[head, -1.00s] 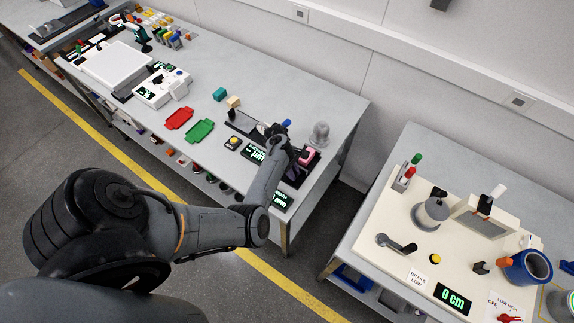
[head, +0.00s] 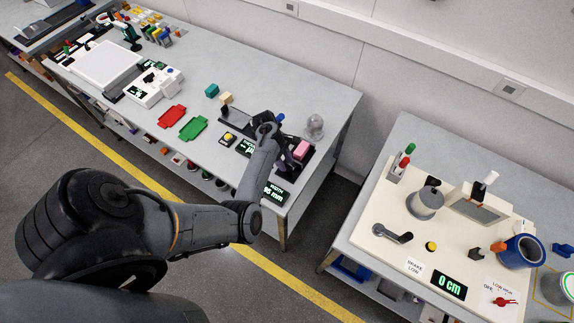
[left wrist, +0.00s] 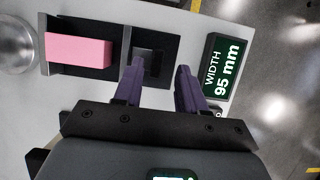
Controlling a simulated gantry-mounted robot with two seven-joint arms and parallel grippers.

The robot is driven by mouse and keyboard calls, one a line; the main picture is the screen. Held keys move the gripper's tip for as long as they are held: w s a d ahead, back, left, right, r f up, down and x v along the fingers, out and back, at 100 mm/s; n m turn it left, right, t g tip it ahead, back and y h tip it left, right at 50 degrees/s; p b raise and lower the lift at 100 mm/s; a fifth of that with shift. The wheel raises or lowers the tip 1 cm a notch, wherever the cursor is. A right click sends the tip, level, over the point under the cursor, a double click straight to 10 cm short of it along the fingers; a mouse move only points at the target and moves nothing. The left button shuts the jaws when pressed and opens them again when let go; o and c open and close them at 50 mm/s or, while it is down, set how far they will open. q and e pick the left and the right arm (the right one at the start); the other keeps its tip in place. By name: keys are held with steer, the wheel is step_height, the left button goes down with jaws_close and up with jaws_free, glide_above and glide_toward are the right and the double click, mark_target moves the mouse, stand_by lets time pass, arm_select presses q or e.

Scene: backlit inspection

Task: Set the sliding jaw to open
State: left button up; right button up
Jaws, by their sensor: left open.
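The jaw fixture is a dark track (left wrist: 73,18) on the grey bench, with a pink block (left wrist: 78,50) lying on it. It also shows in the head view with the pink block (head: 302,149). A black block (left wrist: 149,62), seemingly the sliding jaw, stands on the track to the right of the pink block, apart from it. A width display (left wrist: 222,68) beside the track reads 95 mm. My left gripper (left wrist: 159,75) is open, with purple fingers over the track's right end. The left finger is close to the black block; contact cannot be told. My right gripper is out of view.
A clear grey dome (head: 314,127) stands behind the fixture. A yellow-button box (head: 228,139), a green tray (head: 193,128) and a red tray (head: 172,116) lie to the left. A second bench (head: 370,215) stands to the right across a gap.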

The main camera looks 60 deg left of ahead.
arm_select(q)
steer(key=v, duration=0.7)
stand_by(0.3)
steer(key=s+d+m+g+y+p, duration=0.1)
steer(key=s+m+g+y+p, duration=0.15)
steer(key=s, duration=0.55)
steer(key=s+d+m+g+y+p, duration=0.15)
steer(key=s+p, duration=0.25)
steer(key=s, duration=0.5)
steer(key=w+d+r+m+t+p, duration=0.1)
steer(key=d+r+m+t, duration=0.1)
steer(key=d+r+m, duration=0.7)
steer(key=w+d+r+m+t+p, duration=0.1)
steer(key=d+r+m+t, duration=0.2)
steer(key=d+r+m, duration=0.6)
steer(key=d+m, duration=0.3)
steer(key=d, duration=0.3)
steer(key=shift+d+t+p, duration=0.25)
steer(key=shift+t+p, duration=0.05)
